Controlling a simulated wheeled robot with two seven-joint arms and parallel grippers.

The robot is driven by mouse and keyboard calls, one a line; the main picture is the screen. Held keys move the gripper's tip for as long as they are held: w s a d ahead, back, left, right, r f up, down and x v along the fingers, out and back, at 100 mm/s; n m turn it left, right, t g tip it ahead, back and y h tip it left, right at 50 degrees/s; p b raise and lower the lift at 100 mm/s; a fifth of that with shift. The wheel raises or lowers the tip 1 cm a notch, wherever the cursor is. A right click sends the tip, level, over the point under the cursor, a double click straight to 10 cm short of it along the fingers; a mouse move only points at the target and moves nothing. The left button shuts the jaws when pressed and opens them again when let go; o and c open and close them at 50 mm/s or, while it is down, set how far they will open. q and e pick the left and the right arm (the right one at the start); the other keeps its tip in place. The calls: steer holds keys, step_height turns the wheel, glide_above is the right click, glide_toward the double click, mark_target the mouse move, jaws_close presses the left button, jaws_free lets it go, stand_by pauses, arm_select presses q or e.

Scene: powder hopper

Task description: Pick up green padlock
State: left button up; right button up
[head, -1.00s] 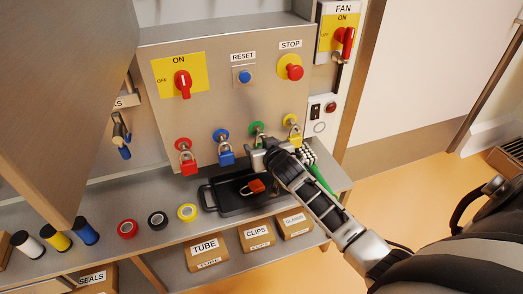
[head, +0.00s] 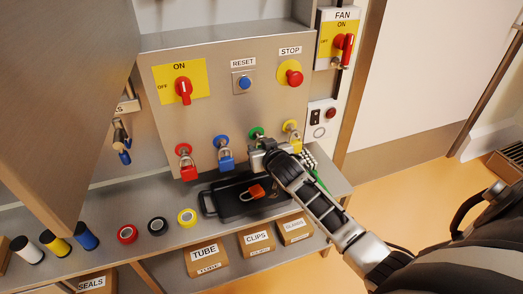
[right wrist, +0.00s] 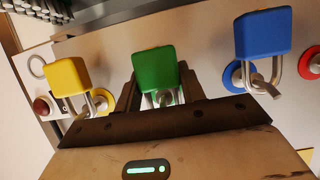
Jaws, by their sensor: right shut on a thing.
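The green padlock (right wrist: 157,70) is between the two fingers of my right gripper (right wrist: 158,98) in the right wrist view, and the fingers are shut on it. Its shackle is at a hook on the steel panel; I cannot tell whether it still hangs there. In the head view my right gripper (head: 256,158) is at the panel, just below the green hook disc (head: 257,133), and hides the padlock. My left gripper is out of view.
A blue padlock (head: 226,159) and a red padlock (head: 189,172) hang left of my gripper, a yellow padlock (head: 293,143) close on its right. Below is a black tray (head: 228,210) holding a red-orange padlock (head: 256,191). Tape rolls (head: 157,225) lie on the shelf's left.

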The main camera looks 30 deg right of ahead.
steer(key=s+a+p, duration=0.2)
steer(key=s+a, duration=0.1)
steer(key=s, duration=0.9)
steer(key=s+a+r+p, duration=0.1)
steer(key=s+a+p, duration=0.2)
steer(key=s, duration=0.9)
steer(key=shift+s+r, duration=0.25)
steer(key=shift+s, duration=0.15)
stand_by(1.1)
